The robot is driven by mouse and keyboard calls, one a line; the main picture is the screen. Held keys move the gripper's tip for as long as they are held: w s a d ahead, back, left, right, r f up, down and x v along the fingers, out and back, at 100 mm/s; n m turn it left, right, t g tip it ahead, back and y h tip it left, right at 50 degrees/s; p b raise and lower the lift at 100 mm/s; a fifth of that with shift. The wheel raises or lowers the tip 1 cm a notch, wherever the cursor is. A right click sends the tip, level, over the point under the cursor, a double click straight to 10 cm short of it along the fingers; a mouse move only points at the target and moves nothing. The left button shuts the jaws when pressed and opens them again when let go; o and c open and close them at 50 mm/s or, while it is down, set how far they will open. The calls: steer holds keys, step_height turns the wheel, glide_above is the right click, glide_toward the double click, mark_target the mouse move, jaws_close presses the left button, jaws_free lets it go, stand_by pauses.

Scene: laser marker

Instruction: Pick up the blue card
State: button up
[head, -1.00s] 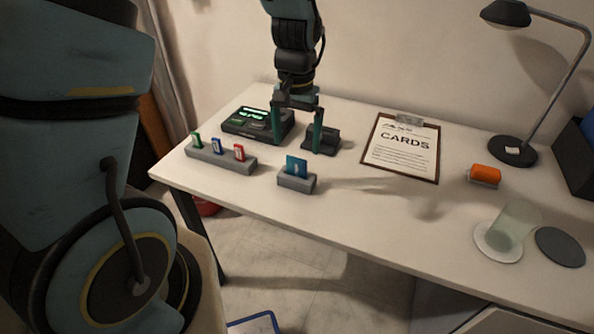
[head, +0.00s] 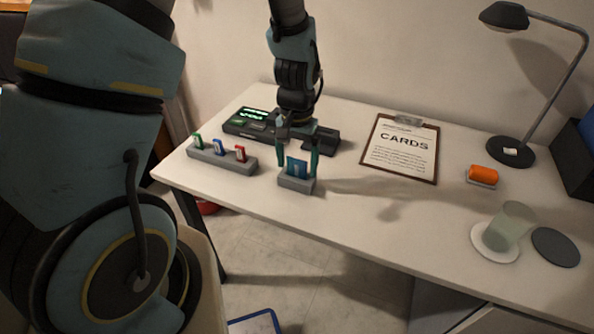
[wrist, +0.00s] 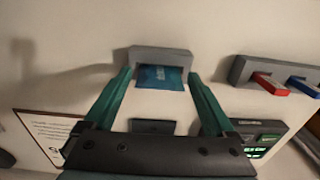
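A blue card (head: 297,168) stands upright in a small grey holder (head: 297,186) near the front edge of the desk. In the wrist view this blue card (wrist: 160,78) and its grey holder (wrist: 160,54) are just ahead of the fingertips. My gripper (head: 297,162) is open and points down over the holder, with one green finger on each side of the card. In the wrist view a gap shows between the card and each finger, and nothing is held. A smaller blue card (head: 217,146) stands in a three-slot grey rack (head: 225,161) to the left.
The rack also holds a green card (head: 198,141) and a red card (head: 240,152). A black device with a lit green display (head: 254,114) is behind. The clipboard (head: 404,150), orange object (head: 484,174), glass (head: 512,226) and lamp (head: 512,150) are on the right.

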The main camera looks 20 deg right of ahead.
steer(key=c, duration=1.3)
steer(key=shift+c, duration=0.2)
steer(key=shift+r, duration=0.15)
step_height(320, 180, up, 10)
steer(key=shift+f+b, duration=0.1)
steer(key=shift+b, duration=0.5)
